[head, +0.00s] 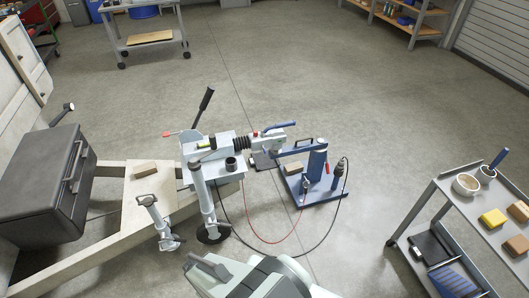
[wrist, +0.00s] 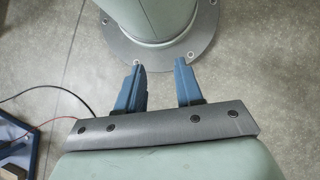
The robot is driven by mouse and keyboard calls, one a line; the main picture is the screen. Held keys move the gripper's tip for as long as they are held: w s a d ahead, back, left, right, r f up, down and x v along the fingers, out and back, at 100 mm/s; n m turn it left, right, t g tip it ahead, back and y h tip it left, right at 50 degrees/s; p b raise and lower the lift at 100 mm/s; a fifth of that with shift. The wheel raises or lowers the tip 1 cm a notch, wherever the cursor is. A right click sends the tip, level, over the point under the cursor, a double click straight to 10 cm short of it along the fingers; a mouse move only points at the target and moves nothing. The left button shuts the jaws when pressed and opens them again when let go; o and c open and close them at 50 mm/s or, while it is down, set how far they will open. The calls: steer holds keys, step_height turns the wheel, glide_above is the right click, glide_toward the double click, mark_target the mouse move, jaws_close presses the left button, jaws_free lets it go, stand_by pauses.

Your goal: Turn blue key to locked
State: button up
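My gripper (wrist: 158,67) shows in the wrist view with its two blue fingers apart and nothing between them. It is above bare floor, near a round grey-green base plate. In the head view my arm is at the bottom edge, and I cannot make out the fingers there. The trailer coupling (head: 240,142) sits at the front of the trailer frame, in the middle of the head view. A blue lever-like part (head: 280,125) is on top of its right end. I cannot tell whether this is the blue key, nor its lock position.
A blue stand (head: 312,182) is right of the coupling, with a black cable and a red cable looping over the floor. A jockey wheel post (head: 205,195) stands in front. A grey cart (head: 492,222) is at the right. Open floor lies between.

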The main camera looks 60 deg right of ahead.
steer(key=s+d+f+m+t+h, duration=0.2)
steer(key=d+f+m, duration=0.1)
steer(key=d, duration=1.3)
steer(key=s+d+f+m+t+h, duration=0.1)
steer(key=s+d+f+m, duration=0.2)
steer(key=d, duration=1.4)
steer(key=s+d+f+m+t+h, duration=0.2)
steer(key=d+f+m, duration=0.15)
steer(key=d, duration=1.25)
steer(key=n+t+h, duration=0.4)
steer(key=t+h, duration=0.6)
steer(key=t, duration=0.4)
glide_toward(264, 149)
steer(key=shift+m, duration=0.25)
steer(key=x, duration=0.3)
steer(key=f+x, duration=0.1)
steer(key=x, duration=0.6)
steer(key=shift+d+f, duration=0.2)
steer(key=shift+f, duration=0.15)
